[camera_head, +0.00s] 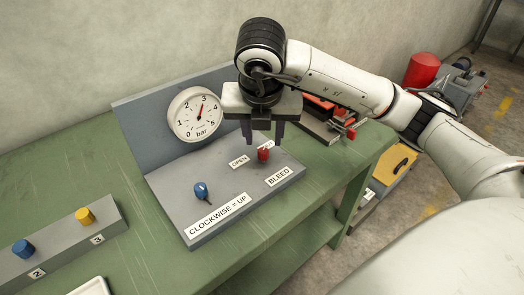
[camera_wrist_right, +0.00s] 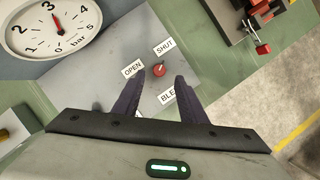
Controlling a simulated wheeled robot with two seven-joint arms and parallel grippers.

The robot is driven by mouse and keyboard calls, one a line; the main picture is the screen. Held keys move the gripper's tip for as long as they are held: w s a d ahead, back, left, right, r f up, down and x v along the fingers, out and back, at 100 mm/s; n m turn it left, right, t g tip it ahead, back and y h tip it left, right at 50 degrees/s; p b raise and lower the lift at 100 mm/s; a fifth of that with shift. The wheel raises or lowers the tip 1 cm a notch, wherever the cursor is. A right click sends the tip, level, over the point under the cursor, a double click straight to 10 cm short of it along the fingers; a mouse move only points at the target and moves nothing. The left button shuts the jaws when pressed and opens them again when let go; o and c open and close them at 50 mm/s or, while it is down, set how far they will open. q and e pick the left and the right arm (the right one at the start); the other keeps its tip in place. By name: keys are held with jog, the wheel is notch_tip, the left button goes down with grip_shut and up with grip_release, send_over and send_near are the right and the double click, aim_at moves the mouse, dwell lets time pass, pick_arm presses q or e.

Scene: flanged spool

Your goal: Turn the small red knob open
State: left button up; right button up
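The small red knob (camera_head: 263,154) stands on the grey panel (camera_head: 219,211), between the OPEN label and the partly covered SHUT label, with the BLEED label in front of it. In the right wrist view the red knob (camera_wrist_right: 158,70) shows beyond and between the fingers, with OPEN at its left and SHUT above right. My right gripper (camera_head: 262,141) points down over the knob. Its dark fingers (camera_wrist_right: 155,90) are apart with nothing between them that I can see touching. My left gripper is not in view.
A round gauge (camera_head: 195,114) on the back plate reads about 3 bar. A blue knob (camera_head: 201,190) stands left on the panel near CLOCKWISE = UP. A block with blue and yellow knobs (camera_head: 84,215) lies further left. A red-handled tool (camera_head: 330,117) is at the bench's right.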

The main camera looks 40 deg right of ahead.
aim_at(263, 150)
jog(key=b+x, duration=0.1)
jog(key=x, duration=0.5)
jog(key=shift+f, duration=0.15)
jog(key=shift+w+d+f, duration=0.15)
jog(key=shift+w+f, duration=0.1)
jog(key=shift+f, duration=0.45)
jog(key=shift+c, duration=0.4)
